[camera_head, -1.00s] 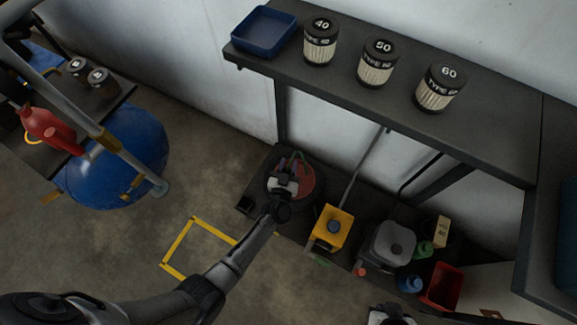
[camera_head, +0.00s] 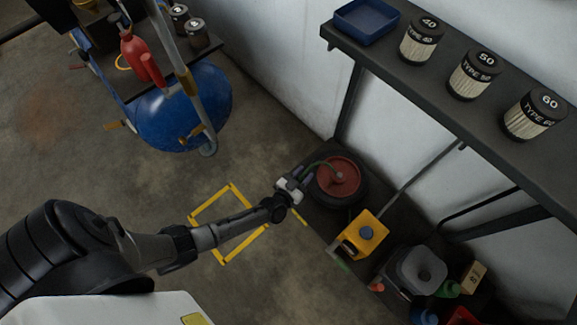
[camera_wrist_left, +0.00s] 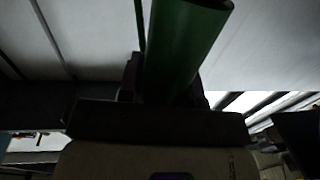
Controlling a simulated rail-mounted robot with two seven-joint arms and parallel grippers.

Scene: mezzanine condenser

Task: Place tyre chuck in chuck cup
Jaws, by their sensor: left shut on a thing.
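My left gripper (camera_head: 300,178) is shut on a green, tube-like part, which I take to be the tyre chuck. In the left wrist view the chuck (camera_wrist_left: 185,45) is a thick green cylinder rising from between the dark jaws, with a thin green line beside it. In the head view the gripper is just left of a red disc (camera_head: 340,178) in a black tyre-like ring, and a thin green hose arches between them. The jaws hide part of the chuck. I cannot pick out the chuck cup for certain. My right gripper is not in view.
A yellow box (camera_head: 361,234) and a grey can (camera_head: 418,270) stand on the low dark shelf. Above is a bench with a blue tray (camera_head: 366,22) and filters marked 40, 50 and 60. A blue tank (camera_head: 180,108) stands upper left. Floor around the yellow-taped square is clear.

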